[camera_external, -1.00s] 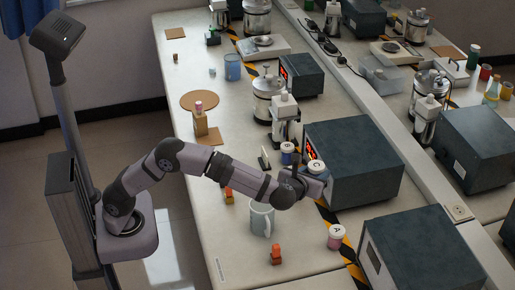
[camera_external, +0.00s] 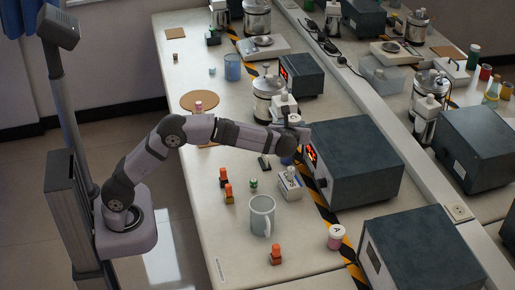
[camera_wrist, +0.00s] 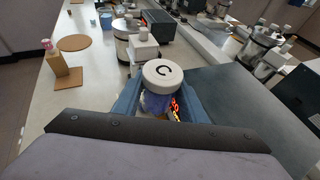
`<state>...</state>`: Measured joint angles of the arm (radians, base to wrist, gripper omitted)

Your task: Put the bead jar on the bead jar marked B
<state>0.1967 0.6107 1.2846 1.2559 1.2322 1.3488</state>
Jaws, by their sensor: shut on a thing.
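My gripper (camera_external: 296,129) is shut on a bead jar, whose white lid marked C (camera_wrist: 162,72) shows between the fingers in the wrist view. In the external view this lid (camera_external: 294,118) shows at the end of my arm. A blue jar (camera_external: 287,158) stands on the bench just below my gripper; its lid is hidden, so I cannot read a mark on it. Blue shows under the C lid in the wrist view, but I cannot tell which jar it belongs to. I cannot tell whether the two jars touch.
A pink jar marked A (camera_external: 336,241) stands at the front right. A large dark instrument (camera_external: 352,160) is right of my gripper. A white box (camera_external: 290,184), a grey mug (camera_external: 262,214) and small orange-topped bottles (camera_external: 228,193) stand in front. A metal pot (camera_external: 268,103) stands behind.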

